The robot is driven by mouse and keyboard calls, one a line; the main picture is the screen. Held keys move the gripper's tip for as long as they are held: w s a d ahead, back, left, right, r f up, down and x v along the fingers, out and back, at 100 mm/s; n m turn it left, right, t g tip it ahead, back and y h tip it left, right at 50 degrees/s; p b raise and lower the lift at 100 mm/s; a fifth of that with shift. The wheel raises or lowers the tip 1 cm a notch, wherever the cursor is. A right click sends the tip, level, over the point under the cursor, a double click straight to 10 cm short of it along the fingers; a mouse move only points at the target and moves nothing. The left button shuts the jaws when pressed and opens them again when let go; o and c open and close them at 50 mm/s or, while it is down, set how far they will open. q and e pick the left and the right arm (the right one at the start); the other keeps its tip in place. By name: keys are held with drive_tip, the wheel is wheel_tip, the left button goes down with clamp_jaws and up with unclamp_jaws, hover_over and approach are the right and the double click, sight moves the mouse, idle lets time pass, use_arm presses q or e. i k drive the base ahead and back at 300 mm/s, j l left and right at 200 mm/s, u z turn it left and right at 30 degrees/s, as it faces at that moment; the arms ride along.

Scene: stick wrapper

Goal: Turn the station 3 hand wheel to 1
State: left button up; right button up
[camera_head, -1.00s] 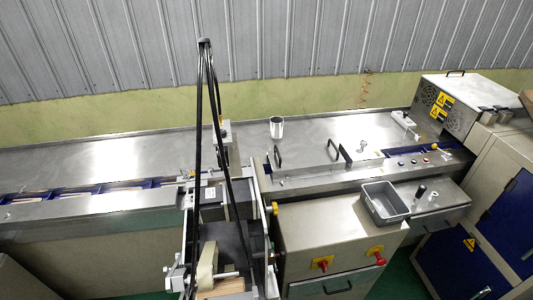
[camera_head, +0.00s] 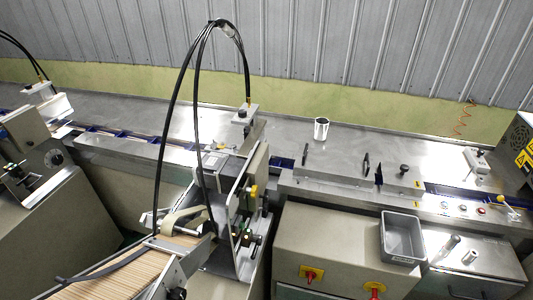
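No hand wheel is clearly marked as station 3, and no number can be read. A round black dial or wheel (camera_head: 55,158) sits on the side of a grey machine at the far left. A dark knob (camera_head: 177,294) shows at the bottom edge, on the stick feeder (camera_head: 130,265) that holds a row of wooden sticks. A middle wrapping unit (camera_head: 243,205) with black cables stands beside the feeder and has small dark and green parts on its side. Neither of my grippers is in view.
A long steel conveyor table (camera_head: 290,143) runs across the view, with a metal cup (camera_head: 321,128) on it. A grey bin (camera_head: 402,238) sits on the right cabinet, above red knobs (camera_head: 311,275). A yellow-green wall stands behind.

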sight(265, 210)
drive_tip(key=i+l+u, duration=0.65)
drive_tip(key=l, duration=0.2)
drive_tip(key=l+u, duration=0.2)
drive_tip(key=i+l+u, duration=0.25)
drive_tip(key=l, duration=0.25)
drive_tip(key=l+u, duration=0.2)
drive_tip(key=l, duration=0.15)
